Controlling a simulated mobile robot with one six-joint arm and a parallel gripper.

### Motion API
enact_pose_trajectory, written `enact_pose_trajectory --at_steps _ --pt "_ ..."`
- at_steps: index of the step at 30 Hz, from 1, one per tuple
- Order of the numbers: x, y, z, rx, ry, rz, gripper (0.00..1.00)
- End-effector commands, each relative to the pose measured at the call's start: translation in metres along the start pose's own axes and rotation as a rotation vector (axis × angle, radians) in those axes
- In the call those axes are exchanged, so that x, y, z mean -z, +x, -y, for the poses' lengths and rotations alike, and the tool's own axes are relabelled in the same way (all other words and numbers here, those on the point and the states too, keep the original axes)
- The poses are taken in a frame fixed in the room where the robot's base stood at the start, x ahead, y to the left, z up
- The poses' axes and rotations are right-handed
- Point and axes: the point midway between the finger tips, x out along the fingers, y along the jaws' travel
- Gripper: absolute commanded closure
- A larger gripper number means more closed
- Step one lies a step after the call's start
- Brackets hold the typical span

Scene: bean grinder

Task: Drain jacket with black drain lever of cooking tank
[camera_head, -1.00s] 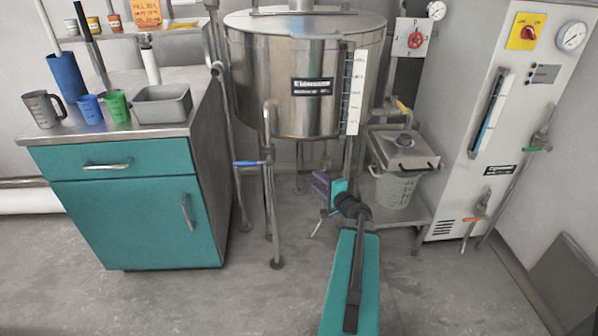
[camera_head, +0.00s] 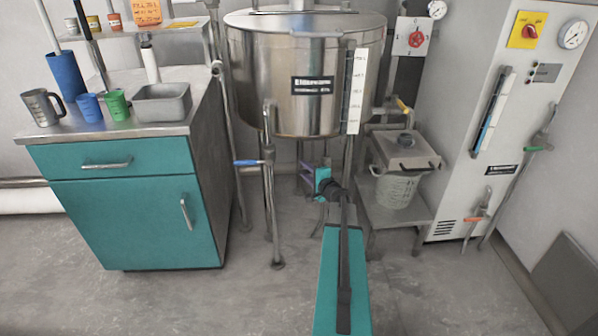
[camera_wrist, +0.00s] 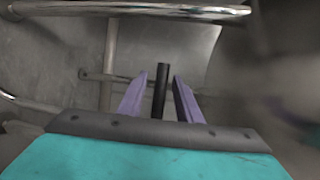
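The steel cooking tank (camera_head: 260,75) stands on legs in the middle of the head view. My gripper (camera_head: 306,170) is low beneath the tank, its purple fingers partly hidden behind my arm. In the wrist view, my gripper (camera_wrist: 160,90) is open, with its two purple fingers apart. A short black lever (camera_wrist: 160,88) stands upright between them, with a narrow visible gap on each side. Whether either finger touches it farther down is hidden. I cannot make out the black lever in the head view.
A blue-handled valve (camera_head: 248,162) is on the pipe left of my gripper. Tank legs (camera_head: 272,215) stand close by. A low steel stand (camera_head: 385,215) with a bucket (camera_head: 396,190) is at right. The teal cabinet (camera_head: 130,215) is at left. Open floor lies in front.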

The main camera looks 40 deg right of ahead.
Motion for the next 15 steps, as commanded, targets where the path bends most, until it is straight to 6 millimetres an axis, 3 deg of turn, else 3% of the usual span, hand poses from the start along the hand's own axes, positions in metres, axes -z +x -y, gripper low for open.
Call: enact_pose_trajectory --at_steps 6,15 --pt "0.001 0.02 0.0 0.0 0.001 0.001 0.68" --pt "0.0 0.028 0.0 0.0 0.001 0.0 0.68"
